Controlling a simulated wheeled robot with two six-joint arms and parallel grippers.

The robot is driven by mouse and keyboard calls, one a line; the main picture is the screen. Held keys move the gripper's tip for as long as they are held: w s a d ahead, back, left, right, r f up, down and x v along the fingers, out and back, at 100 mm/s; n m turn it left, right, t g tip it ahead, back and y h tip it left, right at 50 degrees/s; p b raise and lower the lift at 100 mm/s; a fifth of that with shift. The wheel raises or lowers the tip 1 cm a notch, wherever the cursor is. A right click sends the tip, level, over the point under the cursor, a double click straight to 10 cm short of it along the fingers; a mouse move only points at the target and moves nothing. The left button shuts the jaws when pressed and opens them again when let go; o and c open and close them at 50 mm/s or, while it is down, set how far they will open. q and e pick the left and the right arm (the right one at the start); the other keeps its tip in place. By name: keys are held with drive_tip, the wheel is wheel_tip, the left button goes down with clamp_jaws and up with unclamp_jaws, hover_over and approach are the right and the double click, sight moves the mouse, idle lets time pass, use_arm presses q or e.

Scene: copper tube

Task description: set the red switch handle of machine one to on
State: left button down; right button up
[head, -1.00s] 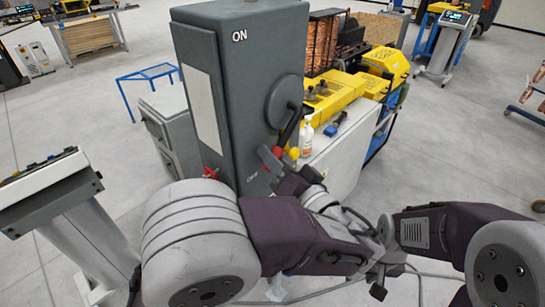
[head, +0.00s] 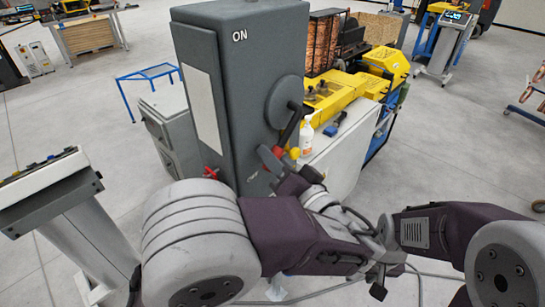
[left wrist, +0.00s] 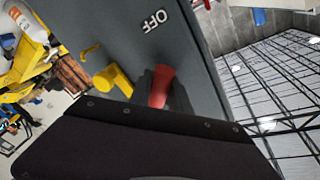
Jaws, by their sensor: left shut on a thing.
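The tall grey switch cabinet (head: 235,120) stands in the middle of the head view, with ON printed near its top. A round disc (head: 285,101) on its side carries a dark lever pointing down to the red switch handle (left wrist: 161,86). In the left wrist view, the handle is beside a yellow knob (left wrist: 113,81), below the printed OFF. My left gripper (head: 273,159) is at the lower end of the lever and shut on the red handle, whose grip it partly hides. My right arm comes in from the right; its gripper (head: 378,281) is low in the head view and its jaws are unclear.
A yellow machine (head: 335,98) with a white bottle (head: 306,139) stands behind and right of the cabinet. A grey control console (head: 45,190) stands at the left. A small red valve handle (head: 211,173) sits low on the cabinet. Open floor lies at the right.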

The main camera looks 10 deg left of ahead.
use_arm(q)
drive_tip(key=shift+r, duration=0.15)
drive_tip(key=shift+s+a+r+m+p, duration=0.35)
drive_tip(key=shift+s+r+m, duration=0.1)
drive_tip(key=shift+r+m, duration=0.3)
drive_tip(key=shift+s+a+r+m+g+p, duration=0.2)
drive_tip(key=shift+s+r+m+g+p, duration=0.25)
drive_tip(key=shift+r+m, duration=0.25)
drive_tip(key=shift+s+a+r+m+g+p, duration=0.15)
drive_tip(key=shift+r+m+g+p, duration=0.05)
drive_tip(key=shift+r+m+p, duration=0.35)
drive_tip(key=shift+s+a+r+m+g+p, duration=0.1)
drive_tip(key=shift+r+m+g+p, duration=0.05)
drive_tip(key=shift+r+m+p, duration=0.4)
drive_tip(key=shift+s+a+r+m+g+p, duration=0.15)
drive_tip(key=shift+r+m+g+p, duration=0.05)
drive_tip(key=shift+r+m+p, duration=0.3)
drive_tip(key=c, duration=1.2)
unclamp_jaws()
drive_tip(key=shift+s+d, duration=0.1)
